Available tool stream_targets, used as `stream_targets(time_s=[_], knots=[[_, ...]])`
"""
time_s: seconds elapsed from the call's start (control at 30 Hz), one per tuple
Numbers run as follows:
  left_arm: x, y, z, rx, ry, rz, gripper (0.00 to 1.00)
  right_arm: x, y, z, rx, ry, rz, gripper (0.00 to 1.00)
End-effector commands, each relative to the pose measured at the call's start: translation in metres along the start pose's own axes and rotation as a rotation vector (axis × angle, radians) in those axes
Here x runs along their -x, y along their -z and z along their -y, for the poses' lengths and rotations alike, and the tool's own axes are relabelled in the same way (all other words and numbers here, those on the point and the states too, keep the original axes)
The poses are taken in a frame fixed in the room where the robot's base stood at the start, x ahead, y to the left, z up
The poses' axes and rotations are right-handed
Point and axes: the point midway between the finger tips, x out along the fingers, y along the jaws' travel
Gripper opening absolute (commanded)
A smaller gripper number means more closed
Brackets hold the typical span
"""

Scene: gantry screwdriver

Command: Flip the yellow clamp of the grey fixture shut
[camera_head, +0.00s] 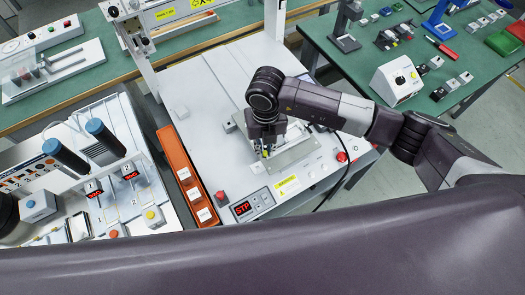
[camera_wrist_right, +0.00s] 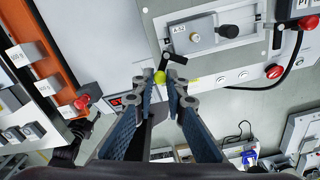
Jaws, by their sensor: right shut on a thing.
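The grey fixture (camera_wrist_right: 205,36) lies at the upper right of the right wrist view, a light plate with a grey block and a dark knob on it. It also shows in the head view (camera_head: 296,153), partly hidden by my right gripper. The clamp's yellow ball end (camera_wrist_right: 160,77) sits at the fixture's near left corner, with a black lever (camera_wrist_right: 170,55) running up from it. My right gripper (camera_wrist_right: 167,82) points down at the corner, its fingertips closed around the yellow end of the clamp. My left gripper is not in view.
A red STP display (camera_head: 242,208) and a red button (camera_head: 342,157) sit on the table's front and right. A green bench (camera_head: 440,50) holds parts at the back right.

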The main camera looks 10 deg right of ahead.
Motion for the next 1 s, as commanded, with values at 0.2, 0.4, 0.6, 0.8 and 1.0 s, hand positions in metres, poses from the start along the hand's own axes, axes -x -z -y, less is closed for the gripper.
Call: stream_targets(time_s=[0.2, 0.4, 0.6, 0.8, 1.0], knots=[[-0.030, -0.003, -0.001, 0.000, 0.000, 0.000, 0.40, -0.005, -0.001, 0.006, 0.203, 0.000, 0.004, 0.00], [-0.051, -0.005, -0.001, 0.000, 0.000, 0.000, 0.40, -0.004, -0.001, 0.011, 0.367, 0.001, 0.004, 0.00], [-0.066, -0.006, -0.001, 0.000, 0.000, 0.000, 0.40, -0.003, -0.001, 0.014, 0.489, 0.001, 0.003, 0.00], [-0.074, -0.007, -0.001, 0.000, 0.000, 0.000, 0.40, -0.001, -0.001, 0.016, 0.564, 0.000, 0.002, 0.00], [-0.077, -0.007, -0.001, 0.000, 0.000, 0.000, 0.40, 0.000, -0.001, 0.017, 0.595, 0.000, 0.001, 0.00]])
